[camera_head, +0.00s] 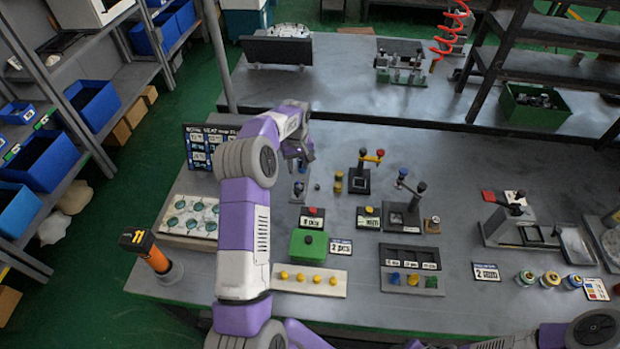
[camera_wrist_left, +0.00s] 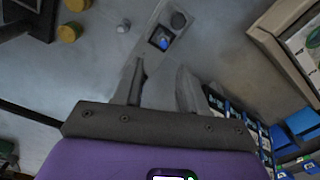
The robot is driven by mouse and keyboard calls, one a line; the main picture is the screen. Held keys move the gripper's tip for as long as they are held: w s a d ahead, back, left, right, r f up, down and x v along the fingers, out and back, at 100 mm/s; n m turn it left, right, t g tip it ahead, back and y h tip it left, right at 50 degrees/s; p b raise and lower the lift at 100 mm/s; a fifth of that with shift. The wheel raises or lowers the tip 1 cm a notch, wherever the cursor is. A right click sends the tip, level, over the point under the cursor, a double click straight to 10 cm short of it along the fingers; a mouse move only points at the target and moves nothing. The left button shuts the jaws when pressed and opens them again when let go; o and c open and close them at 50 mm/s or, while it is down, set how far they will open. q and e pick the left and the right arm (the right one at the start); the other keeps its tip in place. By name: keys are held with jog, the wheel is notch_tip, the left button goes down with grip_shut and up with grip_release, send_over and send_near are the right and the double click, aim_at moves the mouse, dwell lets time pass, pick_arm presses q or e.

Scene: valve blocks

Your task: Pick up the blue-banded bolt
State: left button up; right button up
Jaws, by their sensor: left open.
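A small blue part (camera_wrist_left: 163,42), which may be the blue band of the bolt, sits in a dark square recess of a grey plate in the left wrist view. In the head view the small plate (camera_head: 297,198) lies on the table just below my left gripper (camera_head: 300,160). My left gripper is open and empty; its two fingers (camera_wrist_left: 160,85) stand apart, pointing toward the plate, with the blue part beyond the tips. The bolt's shaft cannot be made out. Only part of my right arm shows, at the bottom right.
Yellow round pieces (camera_wrist_left: 70,31) stand beside the plate. A black block with a red and yellow handle (camera_head: 360,180) is to the right. A tray of round green pieces (camera_head: 193,215) is to the left. A green box (camera_head: 308,243) and a strip with yellow knobs (camera_head: 308,280) lie nearer.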

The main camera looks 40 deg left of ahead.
aim_at(298, 185)
pick_arm(q)
jog(key=shift+s+f, duration=0.45)
jog(key=shift+f, duration=0.35)
notch_tip(298, 185, down, 6)
jog(key=shift+d+r+b, duration=0.15)
jog(key=shift+r+b, duration=0.1)
jog(key=shift+b, duration=0.05)
jog(key=shift+r, duration=0.1)
grip_shut()
